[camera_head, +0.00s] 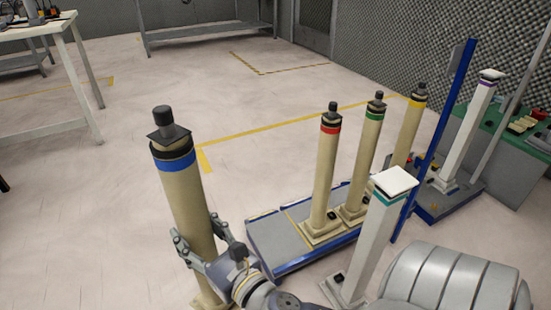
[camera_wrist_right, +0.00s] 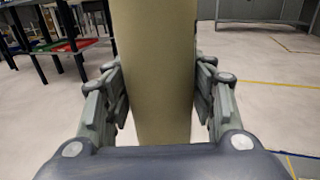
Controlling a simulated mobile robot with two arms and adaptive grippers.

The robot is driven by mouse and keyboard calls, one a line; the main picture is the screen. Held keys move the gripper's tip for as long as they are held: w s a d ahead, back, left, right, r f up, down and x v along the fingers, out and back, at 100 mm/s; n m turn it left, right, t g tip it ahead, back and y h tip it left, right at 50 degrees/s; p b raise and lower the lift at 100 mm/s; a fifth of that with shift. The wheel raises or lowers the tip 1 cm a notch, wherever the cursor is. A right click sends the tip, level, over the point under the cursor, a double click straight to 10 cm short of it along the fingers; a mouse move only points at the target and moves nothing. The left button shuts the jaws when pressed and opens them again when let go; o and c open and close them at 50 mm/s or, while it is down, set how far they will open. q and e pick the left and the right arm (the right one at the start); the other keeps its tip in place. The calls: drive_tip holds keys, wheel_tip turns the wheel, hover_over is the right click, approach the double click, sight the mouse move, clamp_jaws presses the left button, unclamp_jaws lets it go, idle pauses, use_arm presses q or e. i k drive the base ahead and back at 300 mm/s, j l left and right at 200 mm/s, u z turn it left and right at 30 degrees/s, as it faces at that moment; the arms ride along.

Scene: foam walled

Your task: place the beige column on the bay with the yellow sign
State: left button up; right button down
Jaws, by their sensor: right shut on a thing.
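A tall beige column (camera_head: 187,200) with a blue band and a dark cap stands nearly upright at the left of the platform in the head view. My right gripper (camera_head: 208,243) is shut on its lower shaft. In the right wrist view the beige column (camera_wrist_right: 155,75) fills the space between both fingers. Its foot is partly hidden by the gripper and cut off by the frame edge. A low grey platform (camera_head: 268,238) with blue edges has a yellow line across it and an empty part at its left end. I cannot make out a yellow sign. My left gripper is not in view.
Beige columns with red (camera_head: 325,170), green (camera_head: 365,155) and yellow (camera_head: 412,125) bands stand on the platform. A white column with a teal band (camera_head: 372,235) stands at its front, close to my right arm. A blue post (camera_head: 440,125) rises behind. Floor at left is clear.

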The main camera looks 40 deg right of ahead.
sight(284, 246)
drive_tip(key=i+j, duration=0.1)
drive_tip(key=i, duration=0.8)
drive_tip(key=i+j+z, duration=0.3)
drive_tip(key=i+z, duration=0.15)
drive_tip(key=i, duration=0.15)
drive_tip(key=z, duration=2.55)
drive_tip(key=i+j, duration=0.1)
drive_tip(key=j, duration=0.2)
drive_tip(key=i+j, duration=0.15)
drive_tip(key=j, duration=0.2)
